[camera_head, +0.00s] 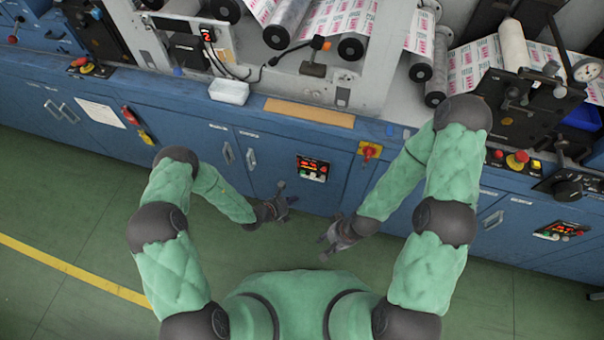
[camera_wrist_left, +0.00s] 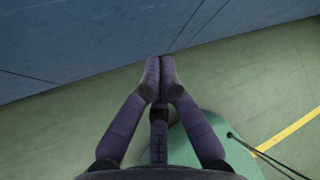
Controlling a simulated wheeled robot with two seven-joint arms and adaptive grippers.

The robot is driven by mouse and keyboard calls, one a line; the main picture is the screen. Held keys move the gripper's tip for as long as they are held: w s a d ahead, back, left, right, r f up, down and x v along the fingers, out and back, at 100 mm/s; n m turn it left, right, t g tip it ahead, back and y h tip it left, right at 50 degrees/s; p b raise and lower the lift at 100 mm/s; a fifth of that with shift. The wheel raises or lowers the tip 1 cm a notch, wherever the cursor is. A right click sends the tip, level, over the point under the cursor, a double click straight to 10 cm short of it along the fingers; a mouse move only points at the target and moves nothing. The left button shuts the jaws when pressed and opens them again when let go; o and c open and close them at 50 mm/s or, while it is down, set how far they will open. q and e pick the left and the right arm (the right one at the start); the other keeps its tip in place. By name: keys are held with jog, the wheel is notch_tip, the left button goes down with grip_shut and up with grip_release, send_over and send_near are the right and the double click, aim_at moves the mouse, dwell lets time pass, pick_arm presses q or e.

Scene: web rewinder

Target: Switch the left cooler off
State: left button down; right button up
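A small black control panel (camera_head: 312,168) with a red lit display and coloured buttons sits on the blue cabinet front in the middle of the head view. A similar panel (camera_head: 562,231) with a lit display is at the far right. The labels are too small to read, so I cannot confirm which is the left cooler. My left gripper (camera_head: 289,197) is below and left of the middle panel, apart from it. In the left wrist view its fingers (camera_wrist_left: 161,68) are together with nothing between them. My right gripper (camera_head: 325,246) is lower, near the cabinets; its finger opening is unclear.
Cabinet handles (camera_head: 240,156) stick out left of the panel. The machine with printed rolls (camera_head: 345,20) stands above. Green floor (camera_head: 60,220) is clear.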

aim_at(302, 172)
pick_arm(q)
jog(key=w+d+b, duration=0.2)
jog(key=w+b, duration=0.1)
jog(key=w, duration=0.5)
jog(key=shift+w+d, duration=0.15)
jog(key=shift+d, duration=0.25)
jog(key=shift+w+b, duration=0.1)
jog(key=shift+b, duration=0.2)
dwell(1.0)
jog(key=shift+w+d, duration=0.1)
jog(key=shift+w, duration=0.2)
jog(key=shift+w+d+b, duration=0.15)
jog(key=shift+w+b, duration=0.15)
jog(key=shift+w, duration=0.2)
dwell(0.8)
jog(key=shift+s, duration=0.15)
jog(key=shift+s+a+p, duration=0.3)
jog(key=shift+s+p, duration=0.25)
jog(key=shift+s, duration=0.2)
